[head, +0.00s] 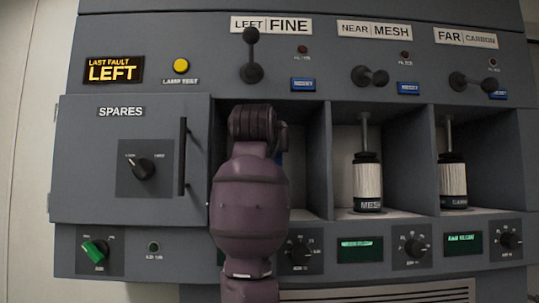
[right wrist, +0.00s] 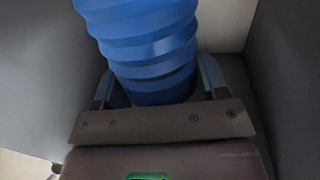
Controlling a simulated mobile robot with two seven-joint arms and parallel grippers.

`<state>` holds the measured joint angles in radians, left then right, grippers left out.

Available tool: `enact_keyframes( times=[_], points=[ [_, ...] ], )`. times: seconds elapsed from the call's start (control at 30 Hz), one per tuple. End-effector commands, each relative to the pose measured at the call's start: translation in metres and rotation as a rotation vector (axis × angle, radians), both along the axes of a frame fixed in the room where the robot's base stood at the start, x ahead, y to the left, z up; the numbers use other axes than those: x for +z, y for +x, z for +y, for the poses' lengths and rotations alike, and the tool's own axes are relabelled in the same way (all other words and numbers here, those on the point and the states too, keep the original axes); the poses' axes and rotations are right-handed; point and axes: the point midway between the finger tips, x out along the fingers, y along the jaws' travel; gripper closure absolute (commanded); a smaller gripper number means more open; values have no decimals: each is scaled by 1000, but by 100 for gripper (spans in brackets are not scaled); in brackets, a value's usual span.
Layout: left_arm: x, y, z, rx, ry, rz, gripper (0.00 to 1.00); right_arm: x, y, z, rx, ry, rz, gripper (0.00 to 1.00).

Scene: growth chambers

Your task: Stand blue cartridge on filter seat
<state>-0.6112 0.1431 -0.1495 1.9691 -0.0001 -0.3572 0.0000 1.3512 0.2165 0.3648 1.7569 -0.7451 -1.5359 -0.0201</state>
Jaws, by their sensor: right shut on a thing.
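The blue cartridge (right wrist: 142,45) is ribbed and fills the upper middle of the right wrist view. My right gripper (right wrist: 156,84) is shut on it, with a finger on each side near its lower end in the picture. In the head view my purple right arm reaches into the left bay, under the LEFT FINE label (head: 271,25). My left gripper is not in view.
Grey bay walls (right wrist: 287,80) stand close on both sides of the gripper. The bays to the right hold the MESH filter (head: 367,183) and the CARBON filter (head: 453,182). A closed SPARES door (head: 80,165) is at left. The LEFT FINE lever (head: 252,55) points up.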

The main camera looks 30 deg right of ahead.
Motion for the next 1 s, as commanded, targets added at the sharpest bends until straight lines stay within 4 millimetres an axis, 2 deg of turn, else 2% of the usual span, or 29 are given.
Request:
enact_keyframes(
  times=[0.17, 0.53, 0.97, 1.0],
  points=[
    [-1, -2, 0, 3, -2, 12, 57, -1, 10, -9, 0, -1, 1, 80],
    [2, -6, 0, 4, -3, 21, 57, -34, 10, -9, 1, -2, -1, 80],
    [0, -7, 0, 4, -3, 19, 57, -39, 9, -8, 1, -1, -2, 80],
    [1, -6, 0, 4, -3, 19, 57, -39, 10, -9, 1, -1, -1, 29]
  ],
)
